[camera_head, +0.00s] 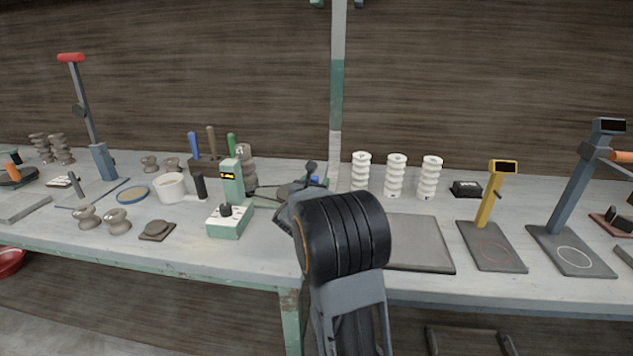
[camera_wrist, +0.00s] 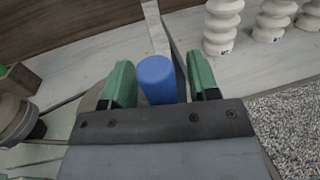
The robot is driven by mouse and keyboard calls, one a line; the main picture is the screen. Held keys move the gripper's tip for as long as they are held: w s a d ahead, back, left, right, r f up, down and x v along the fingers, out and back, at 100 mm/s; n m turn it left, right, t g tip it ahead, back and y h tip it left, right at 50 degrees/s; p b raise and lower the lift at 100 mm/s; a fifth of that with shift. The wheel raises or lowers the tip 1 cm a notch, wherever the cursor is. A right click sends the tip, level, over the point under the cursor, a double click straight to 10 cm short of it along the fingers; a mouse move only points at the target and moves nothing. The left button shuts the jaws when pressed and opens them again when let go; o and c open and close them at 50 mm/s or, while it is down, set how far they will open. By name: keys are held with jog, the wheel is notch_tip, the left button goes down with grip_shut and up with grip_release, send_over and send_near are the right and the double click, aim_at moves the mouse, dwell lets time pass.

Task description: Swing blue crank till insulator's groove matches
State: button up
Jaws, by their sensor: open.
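A blue crank handle (camera_wrist: 156,80) stands between the two green-padded fingers of my gripper (camera_wrist: 162,85) in the wrist view. The fingers are open, with a narrow gap on each side of the handle. In the head view only a small bit of blue (camera_head: 314,181) shows past my arm. A ribbed grey-brown insulator (camera_head: 248,168) stands to the left of my gripper, partly behind a green post. My arm hides most of the crank's mount. The insulator's groove is too small to make out.
A green device with a black knob (camera_head: 229,218) stands left of my arm. White ribbed insulators (camera_head: 395,176) stand in a row to the right. A flat grey tray (camera_head: 425,243) lies right of my arm. A green-and-white upright (camera_head: 337,100) rises behind.

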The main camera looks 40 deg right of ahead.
jog(key=shift+w+d, duration=0.25)
jog(key=shift+d, duration=0.15)
jog(key=shift+c, duration=0.3)
grip_shut()
